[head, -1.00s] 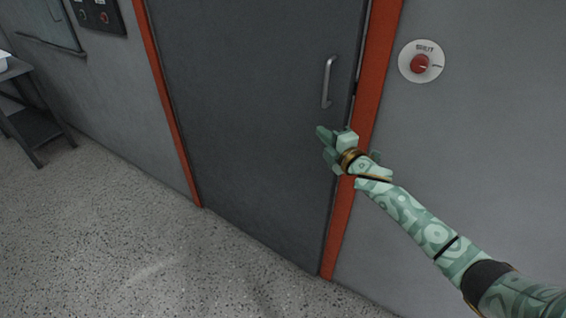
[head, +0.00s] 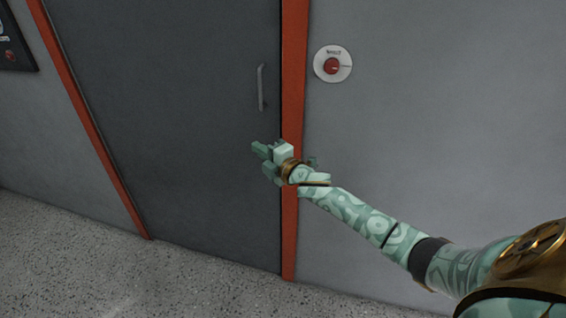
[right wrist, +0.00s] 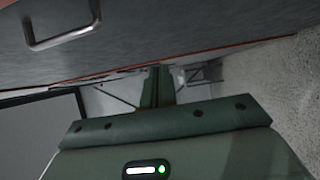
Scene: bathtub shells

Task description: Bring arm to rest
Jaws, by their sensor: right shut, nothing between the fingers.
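My right arm reaches in from the lower right of the head view. Its gripper (head: 261,160) is shut and empty, in front of the dark grey door near the red-orange frame, a little below the door handle (head: 261,88). In the right wrist view the shut fingers (right wrist: 157,88) point away from the camera, and the handle (right wrist: 62,24) shows at the upper left, apart from them. My left gripper is not in view.
The door (head: 185,120) looks closed within its red-orange frame (head: 292,110). A round plate with a red button (head: 331,66) is on the grey wall to the right. A dark panel (head: 15,42) is at the upper left. The speckled floor (head: 60,260) below is clear.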

